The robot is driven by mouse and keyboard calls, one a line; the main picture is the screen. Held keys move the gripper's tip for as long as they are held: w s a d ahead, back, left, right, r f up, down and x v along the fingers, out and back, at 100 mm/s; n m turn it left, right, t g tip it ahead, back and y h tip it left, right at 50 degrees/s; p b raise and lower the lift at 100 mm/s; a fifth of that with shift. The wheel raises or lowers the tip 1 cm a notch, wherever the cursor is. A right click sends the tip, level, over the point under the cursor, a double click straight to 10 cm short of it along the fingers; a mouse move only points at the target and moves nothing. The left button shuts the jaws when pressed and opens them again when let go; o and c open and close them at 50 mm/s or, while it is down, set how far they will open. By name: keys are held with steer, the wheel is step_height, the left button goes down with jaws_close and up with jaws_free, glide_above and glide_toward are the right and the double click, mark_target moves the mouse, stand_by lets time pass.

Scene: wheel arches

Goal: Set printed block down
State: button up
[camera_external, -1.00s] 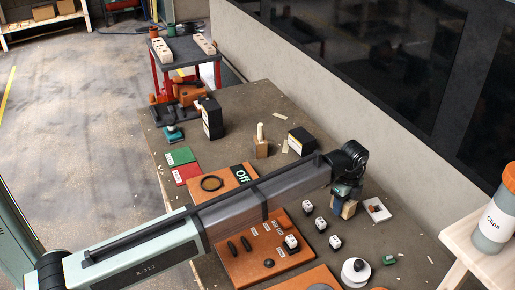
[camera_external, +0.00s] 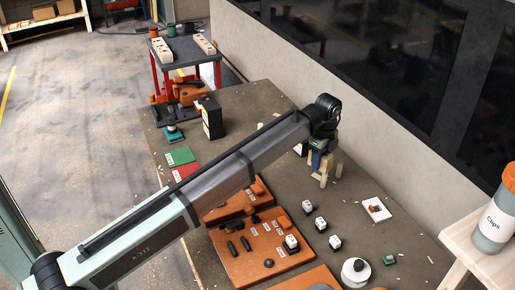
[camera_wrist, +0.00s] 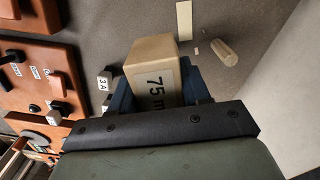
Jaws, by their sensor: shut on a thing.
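The printed block (camera_wrist: 152,52), tan with "75 m" readable on its face, sits between the two dark blue fingers of my gripper (camera_wrist: 158,92) in the wrist view. My gripper is shut on it. In the external view my gripper (camera_external: 320,164) is over the far middle part of the workbench (camera_external: 350,230), with tan wood showing at its fingers. Whether the block touches the bench cannot be told. The lower end of the block is hidden.
Orange boards (camera_external: 262,245) with dark parts lie left of my gripper. Small white labelled cubes (camera_external: 307,207) stand nearer the camera. A white tray (camera_external: 376,210) lies to the right. A wooden dowel (camera_wrist: 224,52) and a pale strip (camera_wrist: 184,20) lie close to the block.

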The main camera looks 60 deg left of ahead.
steer(key=w+a+m, duration=0.4)
steer(key=a, duration=0.5)
steer(key=shift+w+a+f, duration=0.1)
steer(key=shift+f, duration=4.65)
steer(key=shift+f, duration=0.15)
steer(key=o, duration=1.1)
step_height(320, 180, up, 12)
steer(key=shift+r, duration=0.15)
